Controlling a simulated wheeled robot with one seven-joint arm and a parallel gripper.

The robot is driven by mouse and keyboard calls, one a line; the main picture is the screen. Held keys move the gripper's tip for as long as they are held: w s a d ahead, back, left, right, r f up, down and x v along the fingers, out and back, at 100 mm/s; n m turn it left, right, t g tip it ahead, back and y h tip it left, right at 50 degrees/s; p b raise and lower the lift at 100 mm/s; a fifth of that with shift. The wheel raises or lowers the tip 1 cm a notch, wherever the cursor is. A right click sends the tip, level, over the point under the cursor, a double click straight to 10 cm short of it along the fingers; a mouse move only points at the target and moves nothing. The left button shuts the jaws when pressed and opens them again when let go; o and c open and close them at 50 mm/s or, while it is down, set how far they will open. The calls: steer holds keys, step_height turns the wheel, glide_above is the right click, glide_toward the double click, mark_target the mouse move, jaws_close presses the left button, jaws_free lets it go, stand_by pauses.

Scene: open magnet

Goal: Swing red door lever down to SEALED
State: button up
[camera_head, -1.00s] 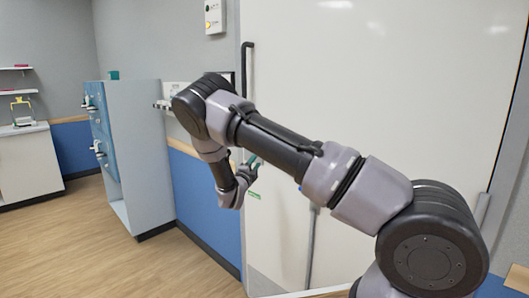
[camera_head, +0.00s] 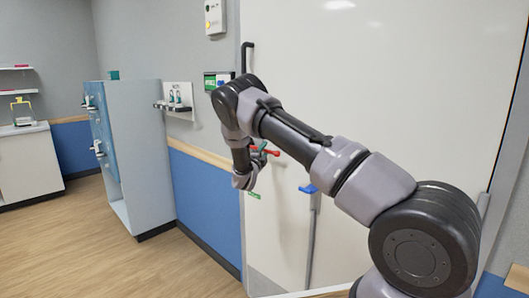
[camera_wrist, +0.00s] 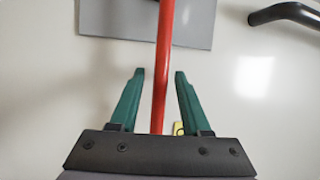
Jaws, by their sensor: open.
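The red door lever (camera_wrist: 164,50) runs lengthwise through the middle of the wrist view, from the top edge down to my gripper's palm. My gripper (camera_wrist: 158,74) is open, with one green finger on each side of the lever and a visible gap on both sides. In the head view, my gripper (camera_head: 261,148) is at the left part of the white door (camera_head: 400,90). A short red piece of the lever (camera_head: 273,153) shows beside the fingers. The rest of it is hidden by my arm, and no SEALED mark is readable.
A grey plate (camera_wrist: 200,22) lies behind the lever. A black handle (camera_wrist: 285,12) is at the upper right of the wrist view. A blue-topped grey bar (camera_head: 308,189) is right of my gripper on the door. A pale blue cabinet (camera_head: 140,150) stands left; the floor there is clear.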

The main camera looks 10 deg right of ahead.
jaws_close()
stand_by(1.3)
